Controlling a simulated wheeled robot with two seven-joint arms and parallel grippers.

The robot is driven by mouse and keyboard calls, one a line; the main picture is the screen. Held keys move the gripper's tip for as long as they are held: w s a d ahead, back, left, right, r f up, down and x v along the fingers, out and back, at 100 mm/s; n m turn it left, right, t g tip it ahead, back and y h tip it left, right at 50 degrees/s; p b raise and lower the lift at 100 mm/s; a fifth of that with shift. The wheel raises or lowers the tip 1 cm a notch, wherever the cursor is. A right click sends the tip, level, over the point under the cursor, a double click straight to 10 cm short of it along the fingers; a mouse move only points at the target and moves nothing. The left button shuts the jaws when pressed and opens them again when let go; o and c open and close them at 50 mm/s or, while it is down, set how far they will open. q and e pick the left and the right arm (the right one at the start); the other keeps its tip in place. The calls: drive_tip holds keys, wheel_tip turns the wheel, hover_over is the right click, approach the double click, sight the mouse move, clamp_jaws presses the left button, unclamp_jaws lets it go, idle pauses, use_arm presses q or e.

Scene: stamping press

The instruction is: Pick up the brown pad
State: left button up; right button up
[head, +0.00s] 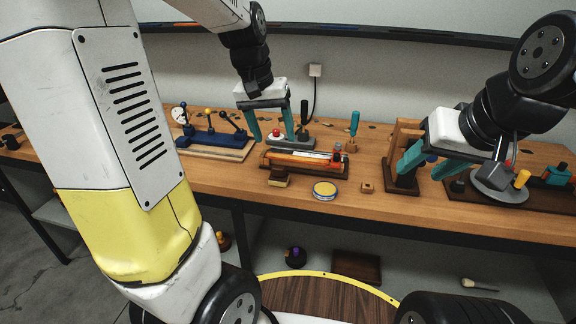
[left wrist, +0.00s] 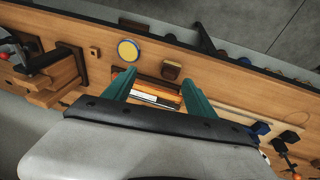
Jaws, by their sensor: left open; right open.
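The brown pad (head: 278,179) is a small dark brown block with a pale layer, lying on the near part of the wooden workbench. In the left wrist view the pad (left wrist: 171,70) shows just beyond the fingertips, nearer the right finger. My left gripper (head: 273,134) is open and empty, above and behind the pad, over the stamping press area; its teal fingers (left wrist: 158,80) also show in the left wrist view. My right gripper (head: 421,173) is open at the right, by a wooden stand, far from the pad.
A round yellow tin with a blue rim (head: 325,191) lies right of the pad, and a small wooden block (head: 367,187) beyond it. A wooden tray with an orange-and-white item (head: 305,160) sits behind the pad. A blue lever fixture (head: 212,138) stands left. The bench's front edge is close.

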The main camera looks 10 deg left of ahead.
use_arm(q)
drive_tip(key=g+y, duration=0.2)
hover_over(279, 166)
wheel_tip(279, 166, down, 9)
drive_tip(key=shift+d+r, duration=0.1)
drive_tip(key=shift+r, duration=0.1)
drive_tip(key=shift+f, duration=0.75)
wheel_tip(279, 166, down, 7)
drive_tip(key=shift+s+r, duration=0.1)
drive_tip(key=shift+r, duration=0.05)
clamp_jaws()
drive_tip(key=shift+r, duration=0.5)
drive_tip(key=r, duration=0.2)
drive_tip(key=shift+s+r, duration=0.3)
drive_tip(key=shift+r, duration=0.1)
drive_tip(key=s+d+r, duration=0.1)
drive_tip(key=s+d, duration=0.3)
drive_tip(key=s, duration=1.1)
drive_tip(key=shift+r, duration=0.15)
